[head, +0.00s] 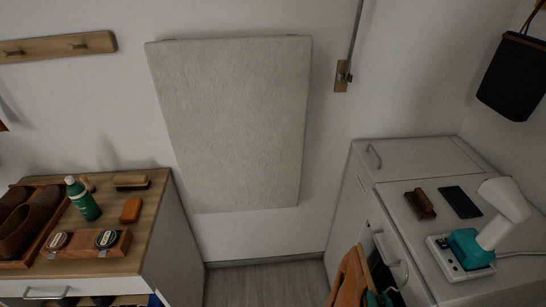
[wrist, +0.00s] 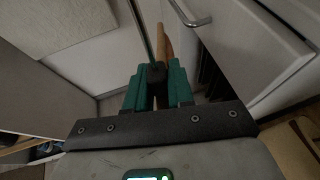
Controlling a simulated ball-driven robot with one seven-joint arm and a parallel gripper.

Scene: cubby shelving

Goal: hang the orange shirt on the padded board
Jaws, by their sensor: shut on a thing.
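The padded board (head: 235,120) is a pale, textured panel on the wall at the middle of the head view. Its lower part shows at the upper left of the wrist view (wrist: 55,22). An orange-brown piece, which looks like part of the orange shirt (head: 347,278), is at the bottom edge of the head view, below and right of the board. My gripper (wrist: 158,75) has teal fingers closed on a narrow tan-orange part of it (wrist: 161,45). Most of the shirt is out of view or hidden. The held piece is apart from the board.
A white cabinet (head: 425,157) with handles stands close on the right, bearing a white and teal device (head: 470,248). A wooden-topped cabinet (head: 150,205) with shoe-care items stands left. A peg rail (head: 60,47) is upper left. Floor (head: 265,287) shows between the cabinets.

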